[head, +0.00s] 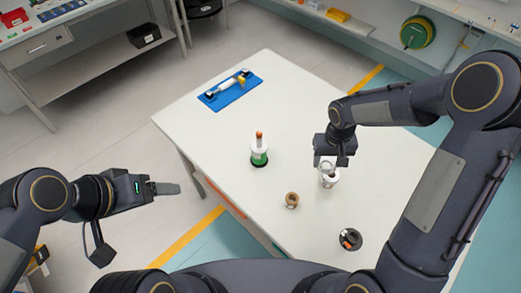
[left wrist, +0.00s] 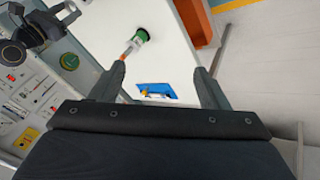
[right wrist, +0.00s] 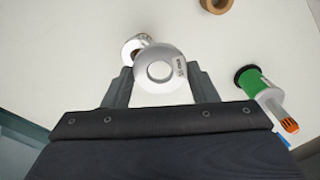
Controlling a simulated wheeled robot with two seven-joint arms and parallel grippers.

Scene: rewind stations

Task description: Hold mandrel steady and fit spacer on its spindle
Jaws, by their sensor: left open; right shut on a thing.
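An upright piece with a black base, green body, white upper part and orange tip (head: 259,152) stands mid-table; it looks like the mandrel with its spindle. It also shows in the left wrist view (left wrist: 138,38) and the right wrist view (right wrist: 262,90). My right gripper (head: 328,158) is shut on a pale grey round piece (right wrist: 160,72) with a raised centre and a small label; I cannot tell surely that it is the spacer. It is to the right of the green piece, apart from it. My left gripper (head: 165,188) is open and empty, off the table's left edge (left wrist: 165,85).
A silver-white roll (right wrist: 137,45) lies partly behind the held piece. A tan ring (head: 292,200) and a black ring with orange (head: 350,239) lie nearer the front. A blue tray with a tool (head: 230,92) lies at the back left. The table's left half is mostly clear.

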